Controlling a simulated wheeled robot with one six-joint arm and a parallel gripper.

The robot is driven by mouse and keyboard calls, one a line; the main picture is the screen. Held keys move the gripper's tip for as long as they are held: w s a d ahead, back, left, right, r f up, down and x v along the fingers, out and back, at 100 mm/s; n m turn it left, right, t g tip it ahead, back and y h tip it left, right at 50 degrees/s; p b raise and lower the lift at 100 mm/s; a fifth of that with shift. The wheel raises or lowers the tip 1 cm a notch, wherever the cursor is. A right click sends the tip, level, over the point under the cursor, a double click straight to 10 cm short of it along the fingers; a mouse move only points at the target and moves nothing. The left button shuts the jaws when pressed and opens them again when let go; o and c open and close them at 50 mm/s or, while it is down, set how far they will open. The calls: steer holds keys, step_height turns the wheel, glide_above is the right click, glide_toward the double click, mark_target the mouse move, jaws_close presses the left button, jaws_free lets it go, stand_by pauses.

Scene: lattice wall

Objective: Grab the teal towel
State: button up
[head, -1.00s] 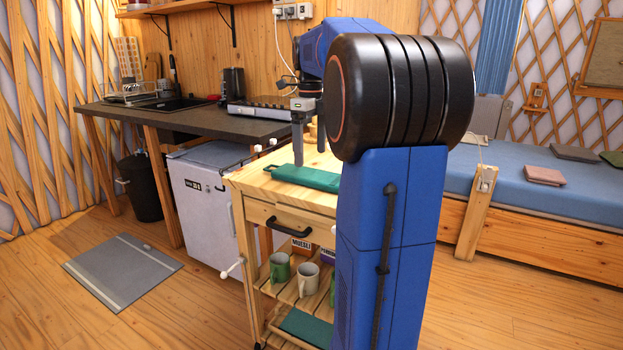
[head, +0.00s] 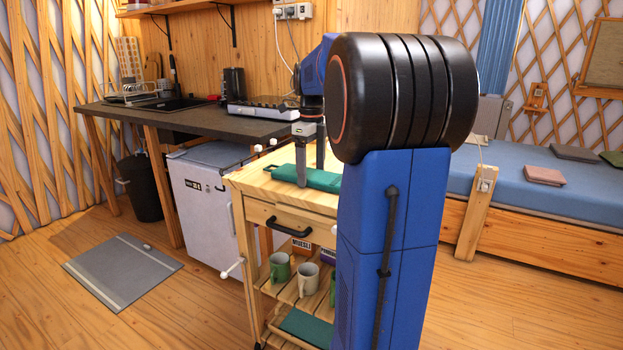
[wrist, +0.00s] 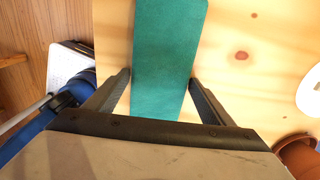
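The teal towel (head: 323,180) lies folded flat on the wooden top of the kitchen cart (head: 262,184). In the wrist view the towel (wrist: 168,60) runs as a long strip up the middle, between my two fingers. My gripper (head: 311,176) points down at the cart top and is open. In the wrist view my gripper (wrist: 160,88) has one finger on each side of the towel, with a gap of bare wood beside the towel on the right. Whether the fingertips touch the cart top cannot be told.
A white round thing (wrist: 309,92) and a brown pot (wrist: 297,155) stand to the right on the cart top in the wrist view. Mugs (head: 307,277) and another teal cloth (head: 305,326) are on the shelves below. A white fridge (head: 205,205) stands left of the cart.

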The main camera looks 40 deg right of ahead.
steer(key=c, duration=0.6)
steer(key=shift+r, duration=0.1)
